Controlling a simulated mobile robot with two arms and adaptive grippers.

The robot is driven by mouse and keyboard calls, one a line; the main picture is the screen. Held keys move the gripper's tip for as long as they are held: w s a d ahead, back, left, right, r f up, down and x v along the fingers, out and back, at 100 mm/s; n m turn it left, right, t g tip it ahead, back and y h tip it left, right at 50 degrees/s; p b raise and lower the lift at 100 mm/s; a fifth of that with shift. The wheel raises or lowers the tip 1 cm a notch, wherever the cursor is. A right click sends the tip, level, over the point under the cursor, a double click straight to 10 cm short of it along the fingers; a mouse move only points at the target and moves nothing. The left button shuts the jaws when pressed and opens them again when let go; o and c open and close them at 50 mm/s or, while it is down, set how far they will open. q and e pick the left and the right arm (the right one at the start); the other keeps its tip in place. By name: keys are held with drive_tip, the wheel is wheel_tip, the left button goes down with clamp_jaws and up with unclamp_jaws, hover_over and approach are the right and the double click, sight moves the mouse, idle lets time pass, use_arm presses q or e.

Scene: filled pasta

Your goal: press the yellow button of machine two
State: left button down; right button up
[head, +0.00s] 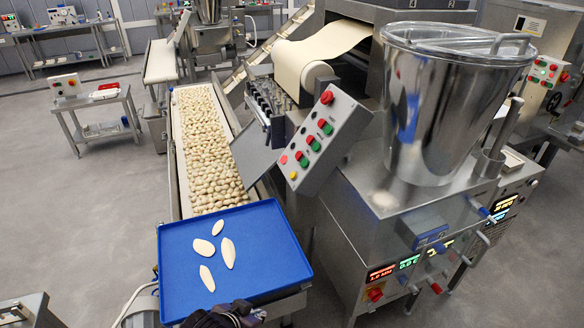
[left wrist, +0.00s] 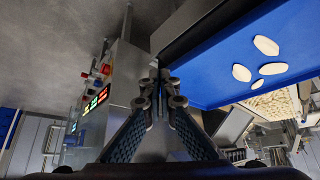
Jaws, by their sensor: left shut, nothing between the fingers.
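A tilted grey control panel (head: 325,140) stands on the machine with the dough sheet, in the middle of the head view. It carries red and green buttons, and a small yellow button (head: 283,159) at its lower left end. I cannot tell for sure which machine is number two. My left gripper (head: 238,308) shows dark at the bottom edge of the head view, in front of the blue tray and well below the panel. In the left wrist view the left gripper (left wrist: 161,88) has its fingertips together and nothing between them. My right gripper is not in view.
A blue tray (head: 180,270) with several pale dough pieces lies close to my left gripper. Behind it a conveyor (head: 205,150) is full of filled pasta. A large steel hopper (head: 440,110) stands at the right. Grey floor is free at the left.

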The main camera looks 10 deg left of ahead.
use_arm(q)
drive_tip(key=w+r+t+h, duration=0.1)
drive_tip(key=w+r+t, duration=0.35)
drive_tip(key=w, duration=0.75)
drive_tip(key=t+h, duration=0.1)
drive_tip(key=t, duration=0.1)
approach(293, 176)
drive_tip(key=s+a+f, duration=0.1)
drive_tip(key=s+f, duration=0.2)
drive_tip(key=f, duration=0.1)
drive_tip(key=w+a+r+t, duration=0.2)
drive_tip(key=w+a+r, duration=0.3)
drive_tip(key=w+r, duration=0.1)
drive_tip(key=shift+a+r+h+p, duration=0.3)
drive_tip(key=shift+r+h, duration=0.1)
drive_tip(key=shift+r, duration=0.5)
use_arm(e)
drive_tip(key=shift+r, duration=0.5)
use_arm(q)
drive_tip(key=shift+f, duration=0.1)
drive_tip(key=w+d+f+b, duration=0.4)
drive_tip(key=d+f+b, duration=0.1)
drive_tip(key=d+b, duration=0.1)
drive_tip(key=shift+b, duration=0.5)
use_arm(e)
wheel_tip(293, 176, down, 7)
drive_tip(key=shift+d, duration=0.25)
